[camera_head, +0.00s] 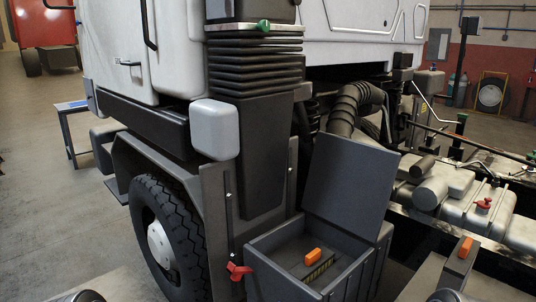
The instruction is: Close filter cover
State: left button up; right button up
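A dark grey box (364,272) stands at the bottom centre, beside the truck's front wheel. Its flat grey cover (352,182) stands open, tilted up and back from the rear edge of the box. Inside the box I see an orange block (313,256) and a dark strip with yellowish marks. A red latch-like part (238,271) sits at the left side of the box. The front of the box is cut off by the bottom edge.
The white truck cab (180,50) and its black tyre (162,235) are on the left. A thick black corrugated hose (352,103) runs behind the cover. Bare floor (40,220) lies at left.

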aim_at(350, 183)
jog(key=i+u, duration=0.25)
jog(key=i+l, duration=0.2)
jog(key=i, duration=0.15)
jog(key=i+l, duration=0.2)
jog(key=i, duration=0.2)
